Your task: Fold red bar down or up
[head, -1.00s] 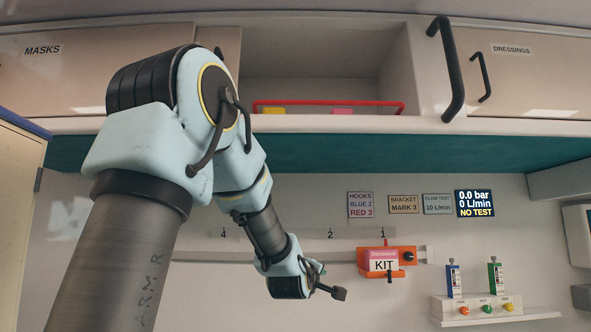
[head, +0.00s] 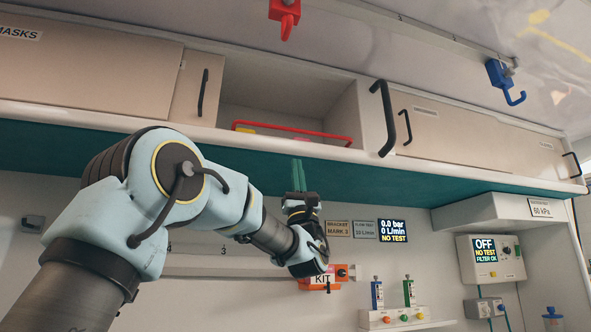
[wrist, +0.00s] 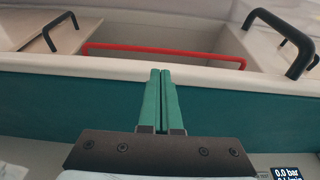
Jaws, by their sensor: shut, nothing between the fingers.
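The red bar (head: 290,131) runs across the front of the open upper compartment, just above the white shelf edge. It also shows in the wrist view (wrist: 165,50), beyond the shelf edge. My gripper (head: 298,160) points up below the compartment, in front of the teal panel, apart from the bar. In the wrist view its green fingers (wrist: 160,72) are together with nothing between them. Their tips lie below the bar in that picture, near the white edge.
A black handle (head: 382,118) stands out right of the compartment, and another (head: 203,92) is on its left. A red hook (head: 285,18) and a blue hook (head: 505,80) hang from the ceiling. An orange bracket with a KIT box (head: 322,280) is below my gripper.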

